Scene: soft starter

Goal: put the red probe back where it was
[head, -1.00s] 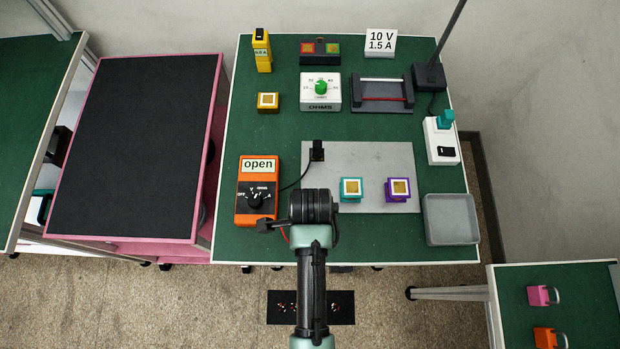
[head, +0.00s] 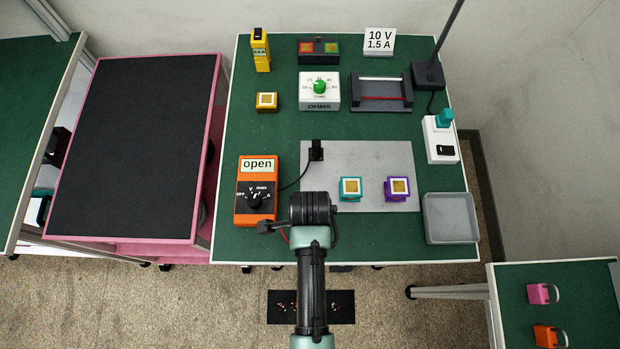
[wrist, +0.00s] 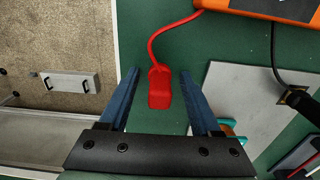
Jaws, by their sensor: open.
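The red probe (wrist: 159,90) lies on the green bench top in the wrist view, with its red lead running up to the orange meter (wrist: 275,8). My gripper (wrist: 159,72) is open, with one blue finger on each side of the probe and a gap on both sides. In the head view my wrist hides the probe and the fingers; only a bit of red lead shows beside it. The orange meter, its display reading "open", also shows in the head view (head: 243,205). A black probe (head: 317,151) stands at the grey plate's upper left, on a black lead.
The grey plate (head: 365,160) carries a teal block (head: 351,189) and a purple block (head: 397,189). A grey tray (head: 450,220) sits at the right. An OHMS box (head: 319,91), a slide-wire unit (head: 382,92) and a yellow block (head: 267,102) stand farther back.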

